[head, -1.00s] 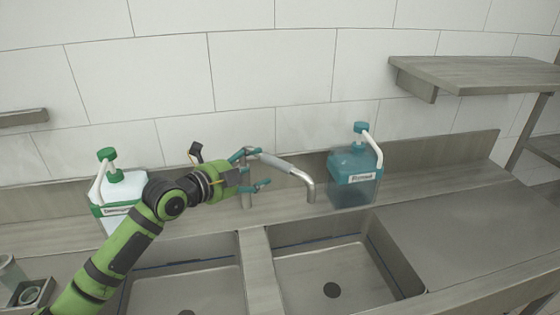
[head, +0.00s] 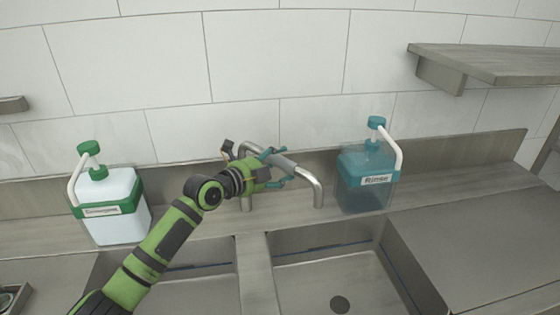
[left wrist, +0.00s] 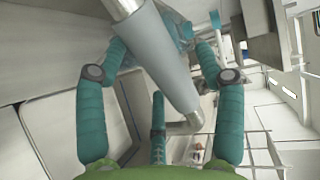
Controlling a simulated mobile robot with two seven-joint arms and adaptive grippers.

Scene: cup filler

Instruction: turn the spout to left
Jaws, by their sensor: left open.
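The metal spout (head: 317,190) rises from the counter behind the sinks and reaches to the right, its bent end hanging down behind the right basin. My left gripper (head: 281,165) is at the spout's middle, with its teal fingers open on either side of the grey sleeve. In the left wrist view, the spout (left wrist: 163,60) runs slantwise between the spread fingers of the left gripper (left wrist: 158,48). Whether a finger touches it, I cannot tell. My right gripper is not in view.
A white bottle with a green pump (head: 112,205) stands left of my arm. A teal bottle labelled Rinse (head: 366,180) stands close to the right of the spout. Left basin (head: 185,290) and right basin (head: 310,280) lie in front. A shelf (head: 485,62) is at upper right.

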